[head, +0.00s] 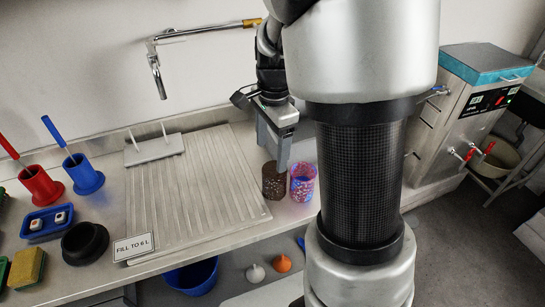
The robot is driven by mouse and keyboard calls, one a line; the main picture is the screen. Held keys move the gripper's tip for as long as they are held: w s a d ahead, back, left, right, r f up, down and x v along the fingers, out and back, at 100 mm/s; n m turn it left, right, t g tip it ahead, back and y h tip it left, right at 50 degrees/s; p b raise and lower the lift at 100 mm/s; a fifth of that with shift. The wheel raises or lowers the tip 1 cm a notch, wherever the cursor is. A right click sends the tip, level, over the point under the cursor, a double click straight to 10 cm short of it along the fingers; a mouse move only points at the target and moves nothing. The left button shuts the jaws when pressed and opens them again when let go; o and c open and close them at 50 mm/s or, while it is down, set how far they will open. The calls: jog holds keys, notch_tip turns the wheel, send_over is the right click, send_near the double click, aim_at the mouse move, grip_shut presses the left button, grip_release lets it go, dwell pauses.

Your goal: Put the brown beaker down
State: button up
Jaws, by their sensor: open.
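The brown beaker (274,182) stands upright on the metal counter (232,232), just right of the ribbed drainboard. It has a speckled surface. My gripper (279,160) is directly above and behind it, pointing down, with its fingers near the beaker's rim. The jaws are open. I cannot tell whether a finger touches the beaker. A pink and blue patterned beaker (303,183) stands close to the right of the brown one.
The ribbed drainboard (190,185) left of the beakers is clear, with a "FILL TO 6 L" sign (133,246) at its front corner. A tap (157,75) hangs above it. Red (40,187) and blue (84,175) holders stand left. A metal oven-like unit (470,115) is right.

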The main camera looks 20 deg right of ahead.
jog(key=s+a+r+n+t, duration=0.2)
jog(key=s+a+r+n, duration=0.1)
jog(key=s+r+n, duration=0.4)
jog(key=s+a+r+n+t, duration=0.3)
jog(key=s+r+n, duration=0.4)
jog(key=s+n, duration=0.2)
jog(key=shift+s+a, duration=0.3)
